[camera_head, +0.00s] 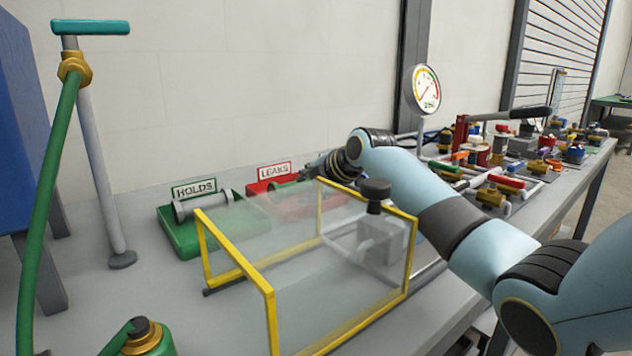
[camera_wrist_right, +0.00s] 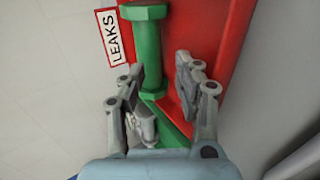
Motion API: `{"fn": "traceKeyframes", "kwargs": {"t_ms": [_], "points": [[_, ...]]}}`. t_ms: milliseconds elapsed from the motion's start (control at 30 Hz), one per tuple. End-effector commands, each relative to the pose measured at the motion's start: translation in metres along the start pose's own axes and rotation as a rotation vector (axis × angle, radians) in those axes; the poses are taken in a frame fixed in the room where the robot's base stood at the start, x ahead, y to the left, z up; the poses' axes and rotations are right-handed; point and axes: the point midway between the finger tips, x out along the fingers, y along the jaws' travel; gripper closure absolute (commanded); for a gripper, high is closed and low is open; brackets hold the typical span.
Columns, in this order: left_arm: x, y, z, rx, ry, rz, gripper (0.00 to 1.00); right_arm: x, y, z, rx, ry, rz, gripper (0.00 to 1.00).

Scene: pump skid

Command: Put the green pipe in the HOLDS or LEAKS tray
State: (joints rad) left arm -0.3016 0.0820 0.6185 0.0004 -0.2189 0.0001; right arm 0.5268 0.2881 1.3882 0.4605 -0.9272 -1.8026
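The green pipe (camera_wrist_right: 151,60) lies in the red LEAKS tray (camera_wrist_right: 212,45), beside the LEAKS sign (camera_wrist_right: 108,37). My right gripper (camera_wrist_right: 158,82) is open above it, with one finger on each side and gaps to the pipe. In the head view my right gripper (camera_head: 318,167) reaches over the red tray (camera_head: 258,188). The green HOLDS tray (camera_head: 185,240) stands to its left with a grey pipe (camera_head: 203,204) in it. My left gripper is out of view.
A clear, yellow-framed guard (camera_head: 268,290) stands in front of the trays, close to my right arm. A pump with a green hose (camera_head: 50,190) stands at the left. A gauge (camera_head: 426,88) and several fittings crowd the bench at the right.

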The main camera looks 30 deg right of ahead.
Motion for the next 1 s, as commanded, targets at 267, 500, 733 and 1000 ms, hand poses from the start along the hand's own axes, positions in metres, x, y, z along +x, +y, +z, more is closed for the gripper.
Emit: {"fn": "traceKeyframes", "kwargs": {"t_ms": [267, 500, 733, 1000], "points": [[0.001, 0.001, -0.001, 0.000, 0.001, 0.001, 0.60, -0.044, -0.015, -0.001, 0.003, 0.003, -0.029, 0.44], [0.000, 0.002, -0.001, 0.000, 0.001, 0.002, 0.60, -0.096, -0.004, 0.000, -0.003, 0.001, -0.010, 0.44], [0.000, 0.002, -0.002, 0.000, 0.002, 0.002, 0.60, -0.117, 0.000, 0.000, -0.002, 0.000, -0.002, 0.44], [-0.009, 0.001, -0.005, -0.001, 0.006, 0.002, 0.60, -0.125, 0.011, 0.000, -0.001, 0.000, 0.005, 0.44]]}}
